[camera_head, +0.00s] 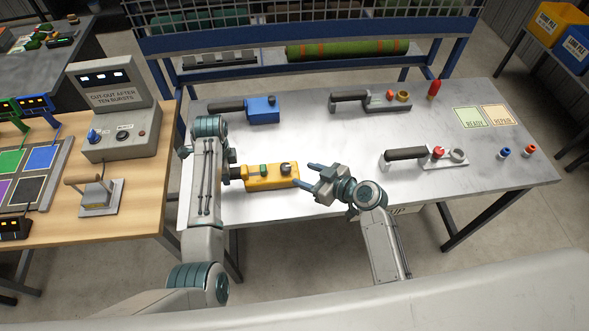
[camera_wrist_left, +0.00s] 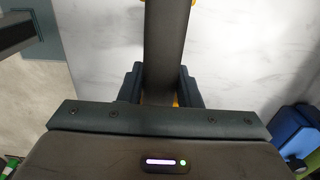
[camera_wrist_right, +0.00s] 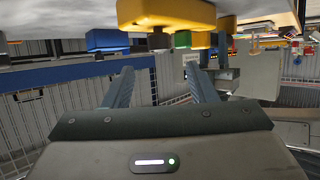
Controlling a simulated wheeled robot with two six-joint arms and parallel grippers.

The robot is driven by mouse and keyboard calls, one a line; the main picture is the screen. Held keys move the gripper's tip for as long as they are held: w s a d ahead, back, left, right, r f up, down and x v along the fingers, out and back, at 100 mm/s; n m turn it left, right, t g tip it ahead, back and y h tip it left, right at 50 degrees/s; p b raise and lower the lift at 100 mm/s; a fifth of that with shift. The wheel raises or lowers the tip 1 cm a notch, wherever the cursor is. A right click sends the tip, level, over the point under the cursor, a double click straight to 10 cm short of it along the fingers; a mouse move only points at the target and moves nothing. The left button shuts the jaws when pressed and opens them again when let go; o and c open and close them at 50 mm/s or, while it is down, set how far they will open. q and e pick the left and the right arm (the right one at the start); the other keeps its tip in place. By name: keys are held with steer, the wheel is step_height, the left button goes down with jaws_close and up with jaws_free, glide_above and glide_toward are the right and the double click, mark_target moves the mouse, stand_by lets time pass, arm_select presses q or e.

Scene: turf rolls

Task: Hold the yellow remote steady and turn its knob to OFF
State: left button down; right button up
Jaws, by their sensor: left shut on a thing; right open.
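The yellow remote (camera_head: 258,184) lies on the grey table, with a dark handle on its left, a green button (camera_head: 263,170) and a black knob (camera_head: 286,169) near its right end. I cannot read the knob's setting. My left gripper (camera_head: 227,174) is shut on the dark handle, which also shows between its fingers in the left wrist view (camera_wrist_left: 166,55). My right gripper (camera_head: 303,175) is open and empty, just right of the remote, apart from the knob. The right wrist view shows the remote (camera_wrist_right: 165,12) and knob (camera_wrist_right: 158,41) ahead of its fingers.
A blue remote (camera_head: 263,109) lies behind. Two grey remotes (camera_head: 372,106) (camera_head: 446,160) lie at the back and right. A red cylinder (camera_head: 434,89), small knobs (camera_head: 504,153) and READY and REPAIR mats (camera_head: 470,117) are farther right. A console (camera_head: 118,145) stands on the wooden table at left.

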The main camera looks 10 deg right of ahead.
arm_select(q)
steer(key=shift+s, duration=0.1)
arm_select(e)
steer(key=shift+v, duration=1.55)
arm_select(q)
steer(key=c, duration=1)
jaws_free()
steer(key=shift+f, duration=0.1)
steer(key=shift+o, duration=0.2)
arm_select(e)
steer(key=shift+w, duration=0.1)
